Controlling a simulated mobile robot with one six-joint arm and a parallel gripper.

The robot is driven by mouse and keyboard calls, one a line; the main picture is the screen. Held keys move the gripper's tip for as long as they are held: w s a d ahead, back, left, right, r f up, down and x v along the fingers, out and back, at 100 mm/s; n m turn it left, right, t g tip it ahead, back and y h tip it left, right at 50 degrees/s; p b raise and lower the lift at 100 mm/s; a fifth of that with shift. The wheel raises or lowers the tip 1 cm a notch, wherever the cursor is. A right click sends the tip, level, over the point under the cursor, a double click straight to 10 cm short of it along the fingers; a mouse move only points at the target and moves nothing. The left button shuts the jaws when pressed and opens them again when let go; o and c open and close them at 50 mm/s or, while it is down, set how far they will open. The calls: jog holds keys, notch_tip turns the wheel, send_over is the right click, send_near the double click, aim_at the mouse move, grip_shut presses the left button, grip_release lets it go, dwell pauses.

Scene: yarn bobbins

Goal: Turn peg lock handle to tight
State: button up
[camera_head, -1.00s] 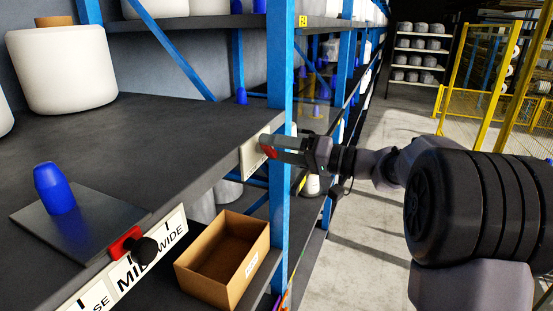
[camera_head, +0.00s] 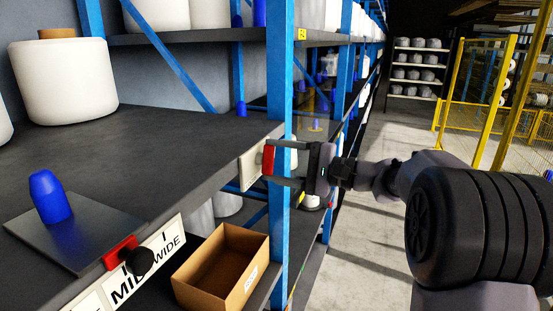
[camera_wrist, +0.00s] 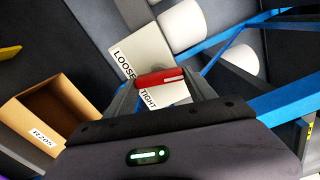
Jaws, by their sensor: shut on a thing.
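The red lock handle (camera_head: 268,160) sits on a white plate (camera_head: 251,168) at the shelf's edge, by the blue upright. In the wrist view, the red handle (camera_wrist: 160,77) lies crosswise over the white plate (camera_wrist: 140,48). The plate reads LOOSE above the handle's left end and TIGHT below it. My gripper (camera_head: 280,162) is shut on the handle, with one finger at each end of it in the wrist view (camera_wrist: 160,88). The handle's mount is hidden. A blue peg (camera_head: 49,196) stands on a grey plate at the left.
A cardboard box (camera_head: 225,268) is on the lower shelf, below the handle. The blue upright (camera_head: 280,70) rises close to my gripper. Another red slider with a black knob (camera_head: 139,262) is on the MID/WIDE label. The aisle floor (camera_head: 355,240) is clear.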

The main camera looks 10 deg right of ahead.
jog(key=shift+s+f+m+p, duration=0.1)
jog(key=shift+m+p, duration=1.75)
jog(key=shift+m, duration=1.1)
jog(key=shift+f+m+p, duration=0.1)
jog(key=shift+m+p, duration=1.7)
jog(key=shift+m, duration=1.15)
jog(key=shift+a, duration=0.1)
jog(key=o, duration=1.4)
